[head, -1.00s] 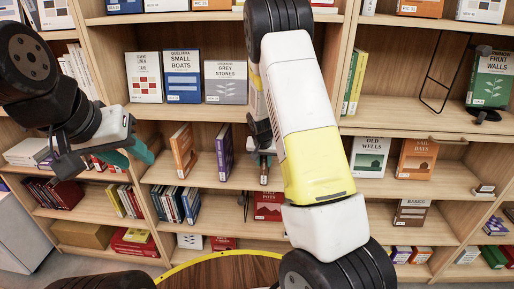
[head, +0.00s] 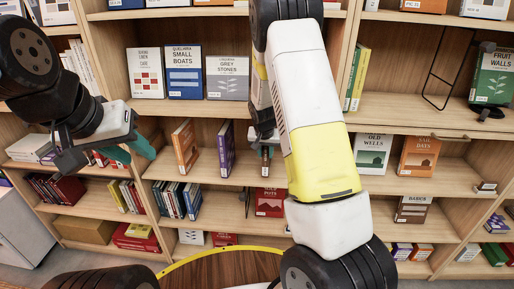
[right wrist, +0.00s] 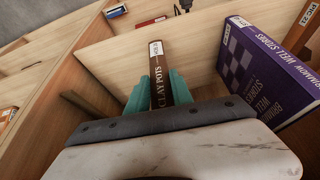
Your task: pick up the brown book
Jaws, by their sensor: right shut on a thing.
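The brown book (right wrist: 159,75), with "CLAY POTS" on its spine, stands spine-out between the teal fingers of my right gripper (right wrist: 160,92) in the right wrist view. The fingers are shut on it from both sides. In the head view the book (head: 265,159) is small and partly hidden under my right gripper (head: 264,140). It is at the middle shelf; I cannot tell whether its bottom touches the board. My left gripper (head: 128,152) is open and empty, in front of the shelves at the left.
A purple book (head: 226,148) stands left of the brown book in the head view, with an orange book (head: 185,148) further left. Shelf boards lie above and below. A round wooden table (head: 225,270) is at the bottom. My right arm hides part of the shelves.

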